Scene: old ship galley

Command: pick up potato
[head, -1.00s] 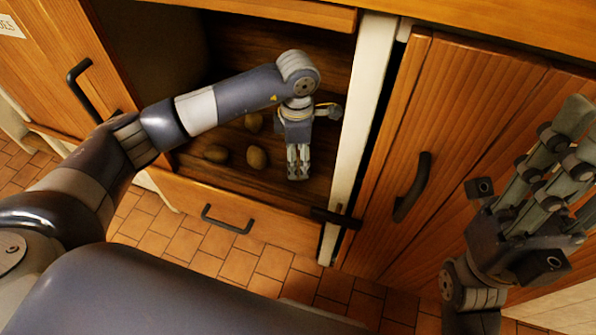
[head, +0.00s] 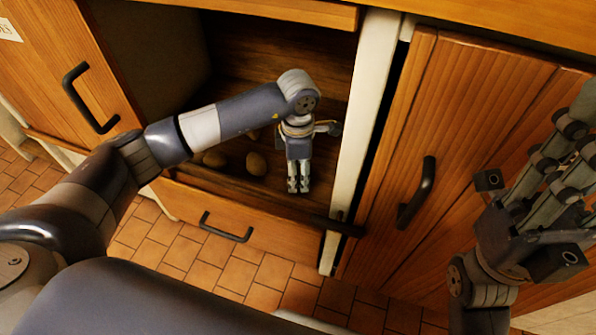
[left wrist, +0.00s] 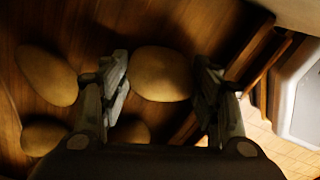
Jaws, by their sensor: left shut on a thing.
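My left gripper (head: 298,187) reaches down into the open cupboard. In the left wrist view its two fingers stand on either side of a brown potato (left wrist: 162,73), and the gripper is shut on it. In the head view the gripper hides this potato. Other potatoes lie on the wooden cupboard floor to its left, one close by (head: 256,163) and one farther left (head: 214,158). The left wrist view shows more potatoes at left (left wrist: 47,76) and lower left (left wrist: 43,136). My right gripper (head: 572,165) is at the right edge, empty, with its fingers apart and their tips partly cut off.
A white post (head: 352,150) bounds the opening close to the right of my left gripper. A shut wooden door (head: 455,120) with a dark handle (head: 418,195) is farther right. An open door (head: 75,60) stands at left. A drawer front (head: 270,230) lies below the opening.

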